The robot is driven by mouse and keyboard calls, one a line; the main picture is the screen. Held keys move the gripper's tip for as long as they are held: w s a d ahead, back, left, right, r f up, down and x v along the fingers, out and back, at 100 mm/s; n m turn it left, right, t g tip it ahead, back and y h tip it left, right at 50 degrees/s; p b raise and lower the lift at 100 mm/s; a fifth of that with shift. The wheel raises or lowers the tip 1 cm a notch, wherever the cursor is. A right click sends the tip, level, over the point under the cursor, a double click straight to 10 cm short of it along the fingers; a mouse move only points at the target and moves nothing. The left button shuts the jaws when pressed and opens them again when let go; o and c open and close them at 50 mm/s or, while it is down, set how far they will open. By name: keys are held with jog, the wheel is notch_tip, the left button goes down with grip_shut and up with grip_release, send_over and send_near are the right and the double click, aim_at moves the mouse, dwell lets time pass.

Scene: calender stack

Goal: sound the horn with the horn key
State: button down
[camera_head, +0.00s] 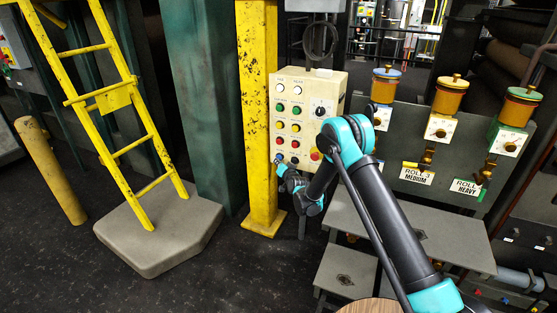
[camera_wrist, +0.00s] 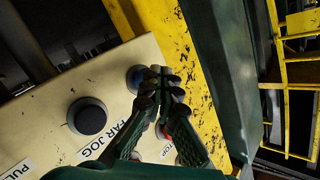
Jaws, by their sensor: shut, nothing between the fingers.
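The cream control box (camera_head: 308,92) carries rows of coloured buttons and a black dial, in the head view. My gripper (camera_head: 280,162) is at its lower left corner, fingers shut and empty. A red button (camera_wrist: 164,130) beside a label ending "TOP" is partly behind the fingers. A black button (camera_wrist: 88,118) sits near a label reading "FAR JOG" (camera_wrist: 105,138). No horn label is readable.
A yellow post (camera_head: 258,120) stands just left of the box. A yellow ladder (camera_head: 120,110) on a concrete block is farther left. Right of my arm are labelled units with coloured pots (camera_head: 447,98). Steps (camera_head: 346,272) are below the arm.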

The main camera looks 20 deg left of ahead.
jog(key=shift+w, duration=0.55)
dwell(0.6)
jog(key=shift+s, duration=1)
jog(key=shift+s+a, duration=0.2)
jog(key=shift+s, duration=2.3)
